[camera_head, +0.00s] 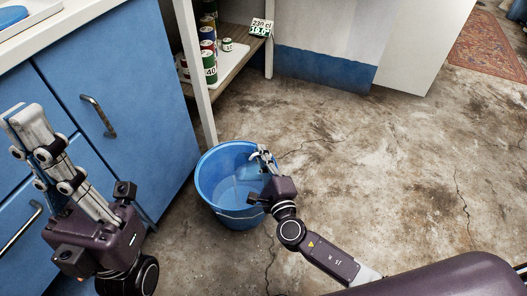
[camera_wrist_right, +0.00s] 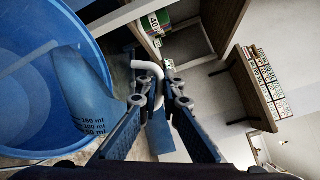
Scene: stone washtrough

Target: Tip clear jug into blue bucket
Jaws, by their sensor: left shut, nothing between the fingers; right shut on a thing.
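The blue bucket (camera_head: 207,178) stands upright on the floor, and its round inside fills the left of the right wrist view (camera_wrist_right: 25,25). My right gripper (camera_head: 264,158) is at the bucket's right rim, shut on the pale handle (camera_wrist_right: 148,67) of the clear jug (camera_wrist_right: 85,92). The jug is tilted over the bucket's opening, with its black ml marks facing the camera. It is hard to make out in the head view. I cannot tell how much liquid is in the jug or bucket. My left gripper (camera_head: 30,135) is shut and empty, in front of the blue cabinet.
The blue cabinet (camera_head: 130,75) with metal handles stands at left. A wooden shelf (camera_head: 232,68) behind the bucket holds several cans (camera_head: 209,66) and a small price sign (camera_head: 261,27). The cracked concrete floor (camera_head: 400,150) is clear to the right, with a rug (camera_head: 490,45) far off.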

